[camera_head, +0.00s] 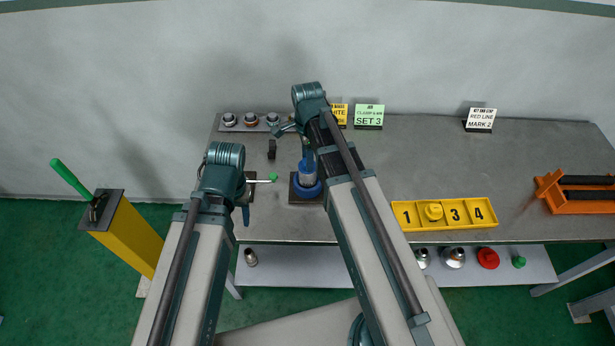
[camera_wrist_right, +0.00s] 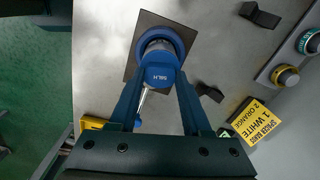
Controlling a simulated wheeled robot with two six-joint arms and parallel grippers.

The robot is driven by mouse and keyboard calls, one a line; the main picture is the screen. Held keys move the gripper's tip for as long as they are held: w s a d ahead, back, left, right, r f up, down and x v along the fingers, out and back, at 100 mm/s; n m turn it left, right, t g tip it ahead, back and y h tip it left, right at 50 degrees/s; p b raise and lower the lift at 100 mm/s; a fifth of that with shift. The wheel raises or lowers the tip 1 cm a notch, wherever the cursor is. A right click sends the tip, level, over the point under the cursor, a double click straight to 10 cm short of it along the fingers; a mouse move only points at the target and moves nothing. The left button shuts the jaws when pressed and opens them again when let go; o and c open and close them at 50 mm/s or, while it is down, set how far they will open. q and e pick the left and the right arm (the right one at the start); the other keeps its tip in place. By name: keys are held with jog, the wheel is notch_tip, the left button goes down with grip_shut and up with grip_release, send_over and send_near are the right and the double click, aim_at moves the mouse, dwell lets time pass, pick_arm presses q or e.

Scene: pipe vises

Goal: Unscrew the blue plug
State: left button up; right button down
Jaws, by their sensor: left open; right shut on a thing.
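The blue plug (camera_wrist_right: 160,75), marked with small white letters, sits on top of a light grey upright pipe. The pipe stands in a round blue collar (camera_head: 306,190) on a dark square plate (camera_wrist_right: 130,65). My right gripper (camera_head: 308,158) reaches down from above and is shut on the plug; its two fingers show on either side of it in the right wrist view (camera_wrist_right: 160,92).
A yellow numbered tray (camera_head: 443,215) lies to the right. An orange rack (camera_head: 580,192) is at the far right. A strip of round fittings (camera_head: 250,121) and sign cards (camera_head: 369,116) stand at the back. A yellow post with a green handle (camera_head: 130,235) stands left. The table's right middle is clear.

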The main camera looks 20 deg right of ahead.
jog(key=m, duration=0.5)
jog(key=shift+m, duration=0.3)
jog(key=m, duration=0.4)
jog(key=shift+m, duration=0.4)
jog(key=shift+c, duration=2.2)
grip_release()
notch_tip(320, 180, up, 2)
jog(key=shift+r+p, duration=0.25)
jog(key=shift+p, duration=1)
jog(key=shift+f, duration=0.1)
